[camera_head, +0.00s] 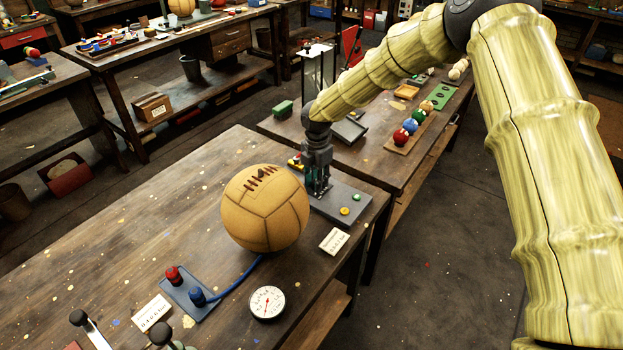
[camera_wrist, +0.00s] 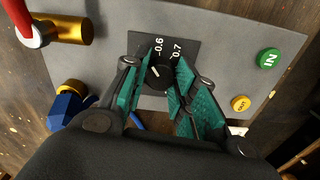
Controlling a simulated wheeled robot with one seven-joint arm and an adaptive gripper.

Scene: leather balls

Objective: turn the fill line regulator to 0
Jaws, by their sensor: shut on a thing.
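The fill line regulator (camera_wrist: 158,74) is a small dark round knob with a white mark, on a black scale plate (camera_wrist: 185,44) in the wrist view. The plate is on a grey panel (camera_wrist: 225,45), which lies on the wooden bench in the head view (camera_head: 349,200). My gripper (camera_wrist: 163,80) has its teal pads on either side of the knob and is shut on it. In the head view my gripper (camera_head: 318,188) points down at the panel and hides the knob.
The panel carries a green IN button (camera_wrist: 268,60) and a yellow button (camera_wrist: 240,103). A red-handled brass fitting (camera_wrist: 70,28) and a blue knob (camera_wrist: 66,110) are left of the knob. A leather ball (camera_head: 265,208) stands close left of my gripper, with a gauge (camera_head: 267,302) in front.

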